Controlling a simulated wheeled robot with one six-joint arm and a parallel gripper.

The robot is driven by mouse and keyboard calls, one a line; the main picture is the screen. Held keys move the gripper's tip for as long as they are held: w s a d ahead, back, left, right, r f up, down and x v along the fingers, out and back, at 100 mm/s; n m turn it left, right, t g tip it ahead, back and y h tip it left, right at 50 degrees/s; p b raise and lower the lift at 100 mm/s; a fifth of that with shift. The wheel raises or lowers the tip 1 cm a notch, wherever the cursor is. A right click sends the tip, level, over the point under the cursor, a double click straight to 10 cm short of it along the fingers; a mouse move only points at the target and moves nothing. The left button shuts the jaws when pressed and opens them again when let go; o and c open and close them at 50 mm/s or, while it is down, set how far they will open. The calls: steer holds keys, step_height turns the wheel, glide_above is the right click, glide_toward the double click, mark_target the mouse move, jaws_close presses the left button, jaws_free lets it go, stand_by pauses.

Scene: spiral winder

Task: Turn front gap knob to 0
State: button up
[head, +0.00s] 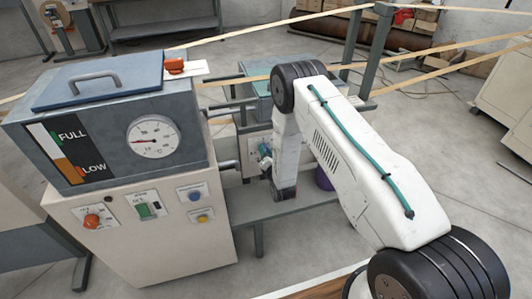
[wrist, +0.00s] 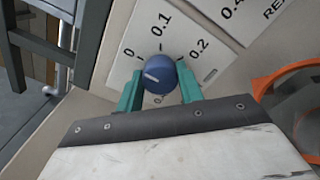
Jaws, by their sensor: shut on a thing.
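The front gap knob (wrist: 160,76) is a round blue knob with a white pointer mark, on a white dial plate (wrist: 122,60) in the wrist view. The plate reads 0, 0.1 and 0.2 around the knob; a lower label is partly hidden. The white mark sits on the knob's left side and slants up-left, roughly toward the 0 side; its exact alignment is hard to tell. My gripper (wrist: 160,88) has its teal fingers shut on the knob, one on each side. In the head view my arm hides most of the grip; a bit of teal-blue shows beside the dial plate (head: 254,150).
In the wrist view, another label plate (wrist: 250,15) lies upper right and an orange ring (wrist: 290,85) at the right. In the head view, a cabinet (head: 165,245) with a gauge (head: 153,136) stands left, and a grey bench (head: 285,205) lies below my arm.

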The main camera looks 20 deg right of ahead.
steer(key=shift+f+n, duration=0.1)
steer(key=shift+n, duration=0.2)
steer(key=o, duration=1)
steer(key=shift+s, duration=0.1)
steer(key=s, duration=0.7)
steer(key=shift+s, duration=0.35)
